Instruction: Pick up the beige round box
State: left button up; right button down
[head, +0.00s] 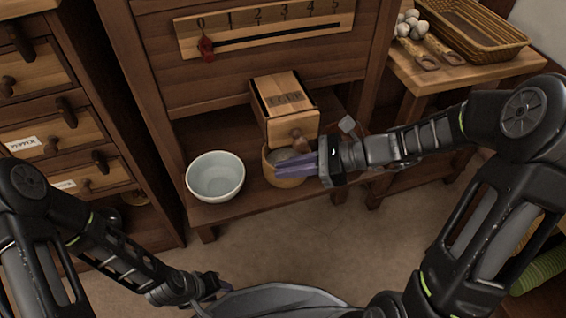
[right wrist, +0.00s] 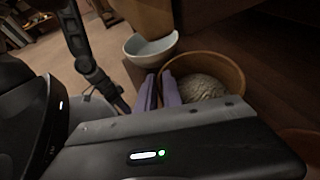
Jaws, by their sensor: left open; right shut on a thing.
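The beige round box (head: 283,179) is at the front of the low shelf, under the small drawer unit, with pale, grainy contents. It also shows in the right wrist view (right wrist: 232,69), open at the top. My right gripper (head: 280,170) reaches in from the right, and its purple fingers are shut on the box's wall near the rim. In the right wrist view the fingers (right wrist: 160,92) are at the box's left side. I cannot tell whether the box touches the shelf. My left gripper (head: 220,287) is open and empty, low in front of me, away from the box.
A pale bowl (head: 215,176) stands just left of the box on the shelf (head: 240,205). The small wooden drawer unit (head: 285,105) hangs close above the box. A drawer cabinet (head: 60,110) stands left; a side table (head: 470,72) with a basket (head: 470,28) stands right.

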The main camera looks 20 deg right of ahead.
pick_arm(q)
jog(key=shift+r, duration=0.1)
pick_arm(e)
jog(key=shift+d, duration=0.1)
dwell(0.4)
jog(key=shift+r+p, duration=0.2)
jog(key=shift+p, duration=0.1)
pick_arm(q)
jog(key=s+d+r+g+p, duration=0.1)
jog(key=s+r+p, duration=0.2)
jog(key=r+p, duration=1.3)
jog(key=shift+s+d+r+m, duration=0.2)
jog(key=shift+d+r+m, duration=0.15)
jog(key=shift+r, duration=0.1)
pick_arm(e)
jog(key=s+d+r, duration=0.1)
jog(key=s+r, duration=0.2)
jog(key=s, duration=1.5)
pick_arm(q)
jog(key=shift+r+p, duration=0.1)
jog(key=shift+p, duration=0.25)
pick_arm(e)
jog(key=shift+w+r, duration=0.1)
